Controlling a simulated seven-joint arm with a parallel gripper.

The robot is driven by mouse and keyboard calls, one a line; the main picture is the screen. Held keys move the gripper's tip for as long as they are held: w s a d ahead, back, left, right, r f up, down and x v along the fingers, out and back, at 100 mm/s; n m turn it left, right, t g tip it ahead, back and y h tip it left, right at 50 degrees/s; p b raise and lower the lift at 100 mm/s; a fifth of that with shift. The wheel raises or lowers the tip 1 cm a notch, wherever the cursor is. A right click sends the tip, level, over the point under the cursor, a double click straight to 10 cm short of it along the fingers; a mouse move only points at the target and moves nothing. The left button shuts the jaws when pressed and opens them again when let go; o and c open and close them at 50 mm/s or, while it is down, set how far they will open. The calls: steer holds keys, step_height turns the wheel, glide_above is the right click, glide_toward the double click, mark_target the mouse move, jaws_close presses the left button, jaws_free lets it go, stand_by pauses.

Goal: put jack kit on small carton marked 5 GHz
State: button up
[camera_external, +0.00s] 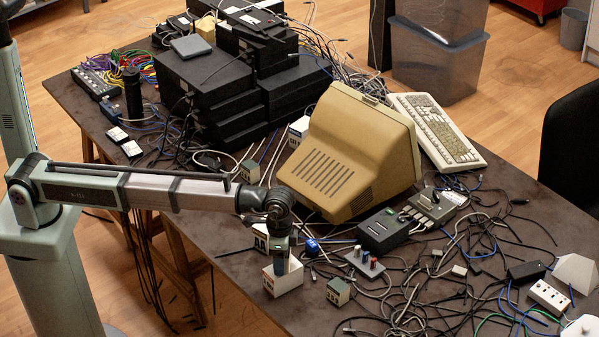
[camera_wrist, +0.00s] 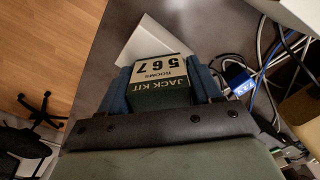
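The jack kit (camera_wrist: 160,85), a small dark green box with a cream label reading "ROOMS 567", sits between the two blue fingers of my gripper (camera_wrist: 162,92), which press against its sides. In the external view my gripper (camera_external: 281,262) points down over a small white carton (camera_external: 287,281) near the table's front edge. The carton shows as a pale shape in the wrist view (camera_wrist: 146,42), partly hidden behind the kit. I cannot tell whether the kit touches it. Another white carton (camera_external: 260,241) stands just behind. No 5 GHz marking is readable on either.
A beige monitor (camera_external: 345,150) stands behind. Loose cables cover the right of the table (camera_external: 225,262). A blue connector (camera_wrist: 238,80) lies right of my gripper.

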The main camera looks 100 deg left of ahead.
steer(key=o, duration=0.4)
steer(key=shift+c, duration=0.2)
steer(key=shift+r, duration=0.15)
step_height(320, 180, up, 12)
stand_by(0.3)
